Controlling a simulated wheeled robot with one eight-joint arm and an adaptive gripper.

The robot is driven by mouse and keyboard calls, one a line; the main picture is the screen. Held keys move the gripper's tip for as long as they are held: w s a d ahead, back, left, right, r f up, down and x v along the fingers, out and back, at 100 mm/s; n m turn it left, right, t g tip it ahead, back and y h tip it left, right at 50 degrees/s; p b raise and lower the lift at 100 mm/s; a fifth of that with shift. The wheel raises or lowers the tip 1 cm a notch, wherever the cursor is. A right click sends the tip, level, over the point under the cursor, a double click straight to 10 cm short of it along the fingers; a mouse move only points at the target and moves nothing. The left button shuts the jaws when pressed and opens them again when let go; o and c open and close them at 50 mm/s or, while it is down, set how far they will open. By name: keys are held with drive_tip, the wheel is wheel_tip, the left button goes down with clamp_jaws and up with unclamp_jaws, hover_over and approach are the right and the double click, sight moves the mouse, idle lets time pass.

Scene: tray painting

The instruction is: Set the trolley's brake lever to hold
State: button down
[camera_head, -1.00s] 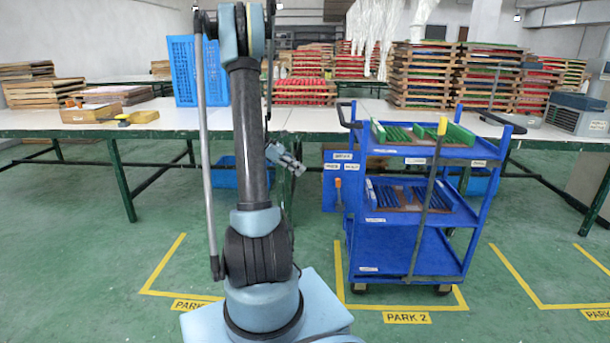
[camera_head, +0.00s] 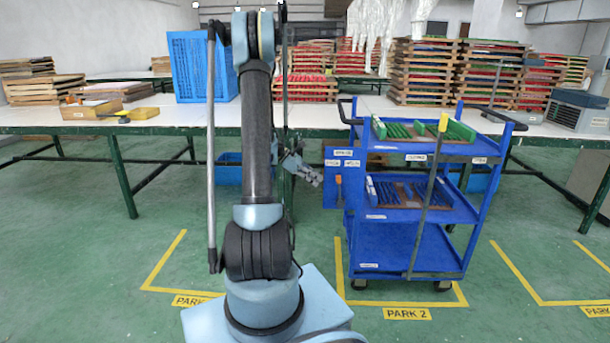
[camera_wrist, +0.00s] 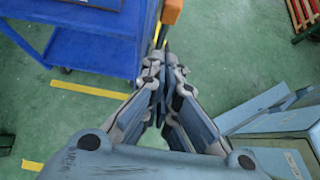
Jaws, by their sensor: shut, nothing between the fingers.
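The blue trolley (camera_head: 405,258) stands at the PARK 2 floor marking. At its left side, by a blue panel with small white labels (camera_head: 345,152), is a short lever with an orange handle (camera_head: 338,182), upright or nearly so. A longer dark bar with a yellow tip (camera_head: 443,123) slants across the trolley's front. My gripper (camera_head: 316,180) is shut and empty, just left of the orange handle. In the wrist view the orange handle (camera_wrist: 172,12) and its dark stem show just beyond my shut fingertips (camera_wrist: 164,64); I cannot tell whether they touch. The label words are too small to read surely.
The trolley's upper shelves carry trays with green (camera_head: 455,131) and blue (camera_head: 376,190) parts. A long white table (camera_head: 180,122) runs behind, with a blue crate (camera_head: 192,65) and stacked trays.

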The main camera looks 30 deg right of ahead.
sight(330, 177)
drive_tip(key=shift+s+d, duration=0.65)
drive_tip(key=shift+d, duration=0.35)
drive_tip(key=shift+s+d, duration=0.6)
drive_tip(key=shift+d, duration=0.35)
drive_tip(key=shift+s+d+r, duration=0.4)
drive_tip(key=shift+s+d, duration=0.05)
drive_tip(key=shift+d, duration=0.3)
drive_tip(key=shift+a, duration=0.1)
